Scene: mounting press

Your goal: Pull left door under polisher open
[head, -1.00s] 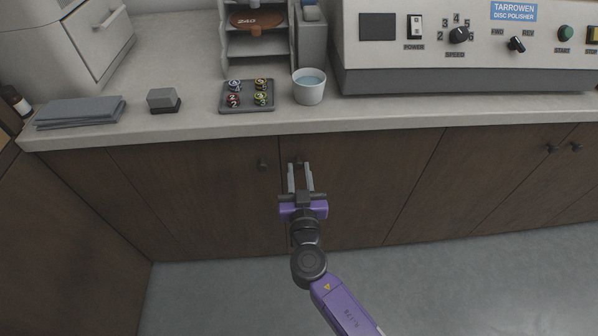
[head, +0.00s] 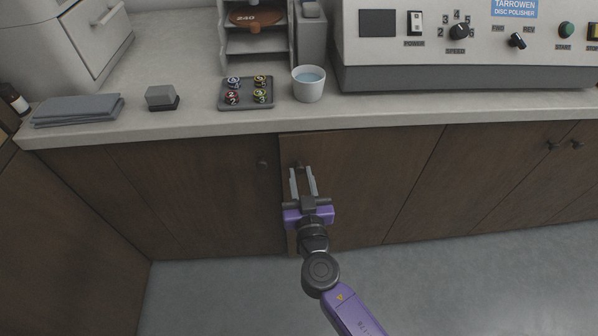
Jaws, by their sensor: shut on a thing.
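My gripper (head: 303,172) is shut on the small dark knob (head: 298,164) at the upper left of a brown cabinet door (head: 370,180). The fingers partly hide this knob. The door stands slightly ajar: its left edge sits a little forward of the neighbouring door (head: 215,190), and a pale strip shows low along that edge. The disc polisher (head: 465,75) stands on the counter above and to the right.
The counter (head: 180,125) overhangs the doors. On it are a cup of liquid (head: 308,88), a tray (head: 247,107) and a grey block (head: 161,98). Another closed pair of doors with knobs (head: 554,146) is at the right. The grey floor (head: 220,300) is clear.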

